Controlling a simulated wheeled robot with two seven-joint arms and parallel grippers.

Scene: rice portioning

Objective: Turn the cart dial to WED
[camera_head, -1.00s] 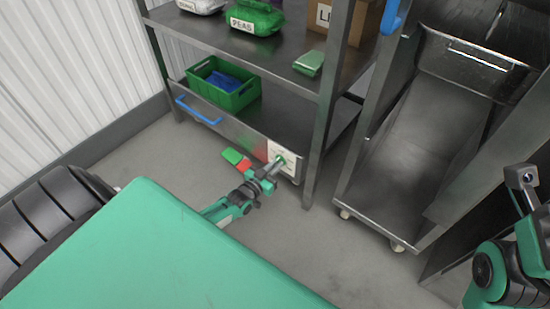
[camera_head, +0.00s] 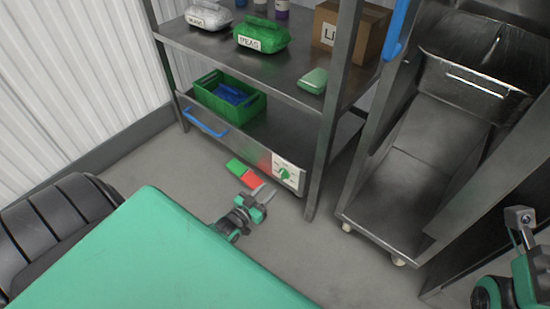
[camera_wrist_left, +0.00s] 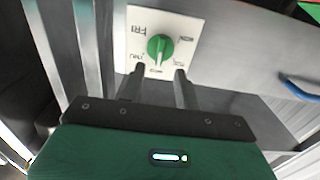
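The dial is a green knob (camera_head: 284,173) on a white square plate at the right end of the cart's lower front panel. In the left wrist view the knob (camera_wrist_left: 159,47) sits amid day labels; FRI is readable on the left, the others are small or blurred. A pale mark on the knob seems to point down toward the lower label; I cannot read that label surely. My left gripper (camera_head: 264,192) is in front of the dial, its fingers (camera_wrist_left: 158,80) apart and empty, just short of the knob. My right gripper (camera_head: 520,218) is at the right edge, far from the dial.
The steel cart holds a green crate (camera_head: 213,97) on its lower shelf and bags, including PEAS (camera_head: 262,36), above. A blue handle (camera_head: 203,118) is on the panel's left. Red and green pieces (camera_head: 243,173) show near the panel. A steel bin stands right.

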